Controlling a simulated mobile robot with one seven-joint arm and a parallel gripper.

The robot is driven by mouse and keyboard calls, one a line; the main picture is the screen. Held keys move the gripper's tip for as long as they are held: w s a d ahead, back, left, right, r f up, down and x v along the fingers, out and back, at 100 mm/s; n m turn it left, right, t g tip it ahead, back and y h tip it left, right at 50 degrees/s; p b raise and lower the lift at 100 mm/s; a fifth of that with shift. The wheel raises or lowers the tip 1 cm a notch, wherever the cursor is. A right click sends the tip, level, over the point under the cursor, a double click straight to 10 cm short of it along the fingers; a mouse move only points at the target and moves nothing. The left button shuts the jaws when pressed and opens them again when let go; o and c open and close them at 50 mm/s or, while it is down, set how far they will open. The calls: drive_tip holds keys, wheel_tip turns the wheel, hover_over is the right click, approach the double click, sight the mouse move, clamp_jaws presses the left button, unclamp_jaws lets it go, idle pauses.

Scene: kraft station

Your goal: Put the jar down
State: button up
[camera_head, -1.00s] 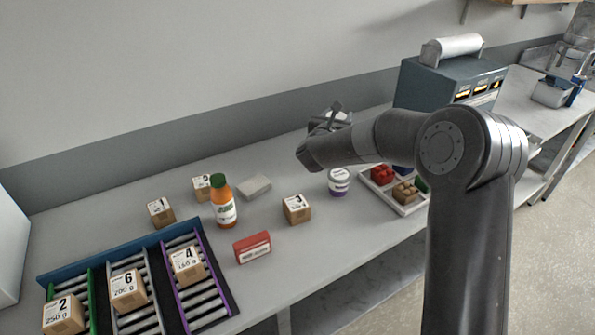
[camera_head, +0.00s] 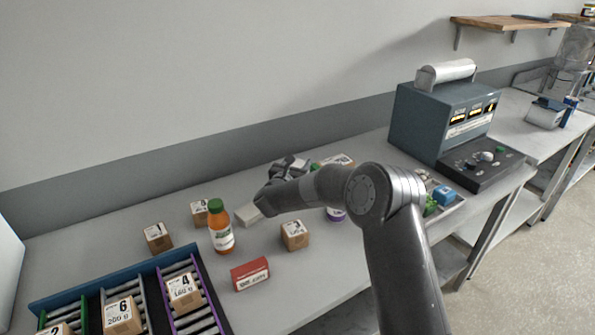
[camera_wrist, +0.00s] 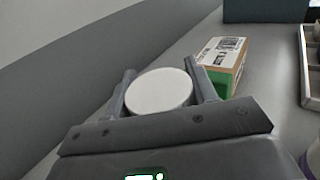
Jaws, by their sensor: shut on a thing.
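My gripper (camera_wrist: 160,90) is shut around a jar with a round white lid (camera_wrist: 160,92); its fingers stand on either side of the lid. In the head view my gripper (camera_head: 290,168) is over the back of the table, behind my arm, and hides the held jar. I cannot tell whether the jar's base touches the table (camera_head: 190,300). A second jar with a purple label (camera_head: 336,214) stands on the table, mostly hidden by my arm. A purple edge (camera_wrist: 314,160) shows at the lower right of the wrist view.
A green and brown labelled box (camera_wrist: 224,68) stands right of the held jar. An orange bottle (camera_head: 221,230), a white box (camera_head: 247,214), small cartons (camera_head: 295,236) and a red box (camera_head: 250,274) stand to the left. A dark machine (camera_head: 445,115) is at the right.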

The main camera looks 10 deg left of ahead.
drive_tip(key=shift+f, duration=1.35)
drive_tip(key=shift+f, duration=0.1)
drive_tip(key=o, duration=1.4)
drive_tip(key=s, duration=0.4)
drive_tip(key=s+a, duration=0.1)
drive_tip(key=s, duration=0.7)
drive_tip(key=shift+a, duration=0.3)
